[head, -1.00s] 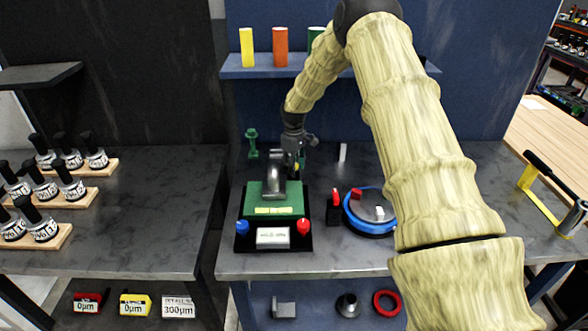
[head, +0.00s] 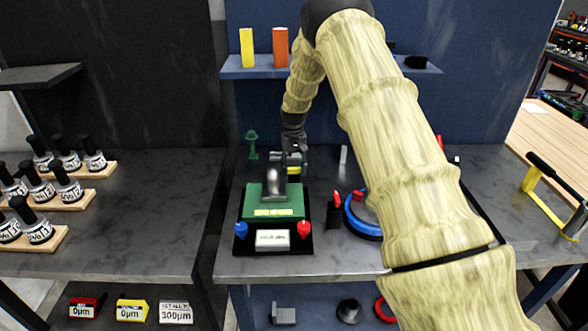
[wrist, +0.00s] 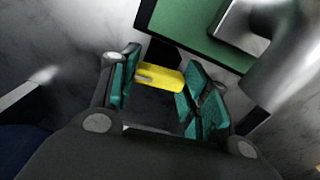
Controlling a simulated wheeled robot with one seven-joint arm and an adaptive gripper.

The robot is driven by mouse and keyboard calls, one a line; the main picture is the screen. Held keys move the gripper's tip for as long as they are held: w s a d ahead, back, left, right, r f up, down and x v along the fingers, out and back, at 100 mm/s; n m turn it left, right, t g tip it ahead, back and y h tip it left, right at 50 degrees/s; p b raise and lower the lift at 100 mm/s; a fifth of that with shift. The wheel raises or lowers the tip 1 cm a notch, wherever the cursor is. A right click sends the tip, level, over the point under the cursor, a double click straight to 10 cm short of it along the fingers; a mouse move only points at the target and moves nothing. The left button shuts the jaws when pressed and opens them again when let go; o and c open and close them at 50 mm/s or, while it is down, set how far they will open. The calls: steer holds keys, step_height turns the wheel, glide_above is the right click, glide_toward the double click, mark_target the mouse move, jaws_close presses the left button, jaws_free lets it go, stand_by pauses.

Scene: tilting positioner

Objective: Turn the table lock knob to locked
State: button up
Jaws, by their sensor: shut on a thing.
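The yellow lock knob (wrist: 160,77) lies between the teal fingers of my gripper (wrist: 162,70) in the wrist view, and the fingers are shut on it. In the head view my gripper (head: 293,158) is behind the positioner, and a bit of the yellow knob (head: 294,170) shows just below it. The positioner's green table (head: 257,206) bears a curved grey metal part (head: 273,182); both also show at the upper right of the wrist view. The knob's lock marking cannot be read.
The positioner's black base carries a blue knob (head: 241,230) and a red knob (head: 304,229) at its front. A green stand (head: 252,146) is left of my gripper. A blue round fixture (head: 358,222) stands right of the positioner, partly hidden by my arm.

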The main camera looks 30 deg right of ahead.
steer(key=shift+w+r+m, duration=0.1)
steer(key=shift+r+m, duration=0.05)
steer(key=shift+m, duration=0.45)
steer(key=o, duration=0.9)
steer(key=shift+d, duration=0.1)
steer(key=shift+o, duration=0.6)
step_height(320, 180, up, 12)
